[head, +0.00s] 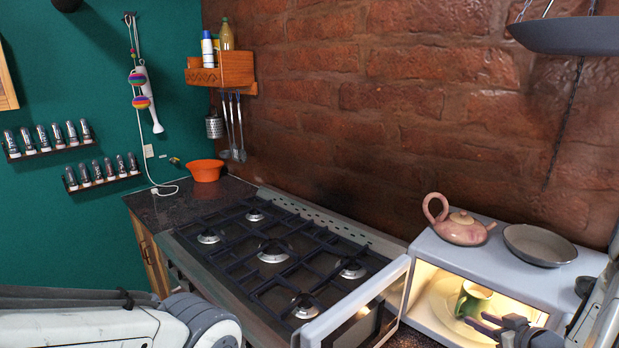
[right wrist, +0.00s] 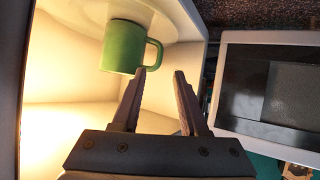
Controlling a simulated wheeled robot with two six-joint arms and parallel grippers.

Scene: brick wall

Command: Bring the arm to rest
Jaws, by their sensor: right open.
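My right gripper (head: 488,324) is open in front of the lit microwave (head: 437,247), at the lower right of the head view. In the right wrist view its two fingers (right wrist: 161,75) are apart with nothing between them. A green mug (head: 473,300) stands inside the microwave on a pale round plate (head: 441,298). In the right wrist view the mug (right wrist: 122,47) has its handle close to one fingertip; whether they touch I cannot tell. My left arm shows at the lower left, but its gripper is out of view.
The microwave door (head: 357,312) stands open beside the gas stove (head: 272,256); it also shows in the right wrist view (right wrist: 268,88). A pink teapot (head: 460,228) and a grey pan-like dish (head: 540,244) sit on the microwave. An orange bowl (head: 206,171) stands on the back counter.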

